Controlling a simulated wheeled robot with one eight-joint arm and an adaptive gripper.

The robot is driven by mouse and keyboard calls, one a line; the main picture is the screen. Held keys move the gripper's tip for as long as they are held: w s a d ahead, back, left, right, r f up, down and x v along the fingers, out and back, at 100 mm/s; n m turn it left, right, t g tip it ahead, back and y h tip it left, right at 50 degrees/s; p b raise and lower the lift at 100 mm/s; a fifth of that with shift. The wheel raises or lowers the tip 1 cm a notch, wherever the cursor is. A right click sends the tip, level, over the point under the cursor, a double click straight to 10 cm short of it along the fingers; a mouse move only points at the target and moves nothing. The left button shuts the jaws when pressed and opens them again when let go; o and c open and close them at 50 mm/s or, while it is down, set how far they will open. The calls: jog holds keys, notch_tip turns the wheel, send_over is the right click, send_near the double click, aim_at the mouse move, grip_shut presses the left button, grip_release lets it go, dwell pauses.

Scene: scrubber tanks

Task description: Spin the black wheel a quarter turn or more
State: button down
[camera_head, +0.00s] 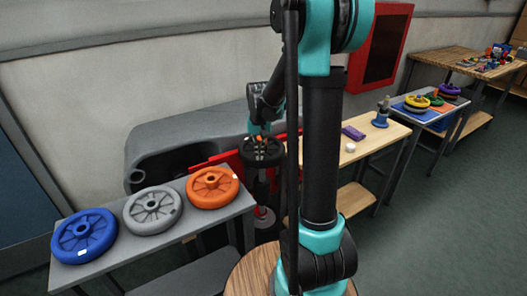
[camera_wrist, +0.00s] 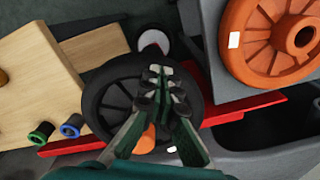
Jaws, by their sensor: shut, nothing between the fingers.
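The black wheel (camera_head: 262,152) lies roughly flat on an upright stand in front of the grey tub, at the middle of the head view. In the wrist view the spoked black wheel (camera_wrist: 97,85) fills the centre, and my fingers cover part of it. My gripper (camera_head: 261,131) points down over the wheel. In the wrist view my gripper (camera_wrist: 161,72) has its fingertips together with nothing between them, over the wheel's spokes and right part. I cannot tell whether the fingers touch the wheel.
Left of the stand, a grey table holds a blue wheel (camera_head: 84,235), a grey wheel (camera_head: 153,209) and an orange wheel (camera_head: 212,186). Red bars (camera_wrist: 75,145) run behind the black wheel. A wooden table (camera_head: 372,146) stands to the right. The grey tub (camera_head: 190,137) is behind.

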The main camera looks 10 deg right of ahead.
aim_at(273, 157)
jog(key=shift+s+d, duration=0.15)
jog(key=shift+d, duration=0.35)
jog(key=shift+d, duration=0.15)
jog(key=shift+s+d+f, duration=0.1)
jog(key=shift+d, duration=0.85)
jog(key=shift+d, duration=0.1)
jog(key=shift+w+d, duration=0.25)
jog(key=shift+d, duration=0.75)
jog(key=shift+d, duration=0.1)
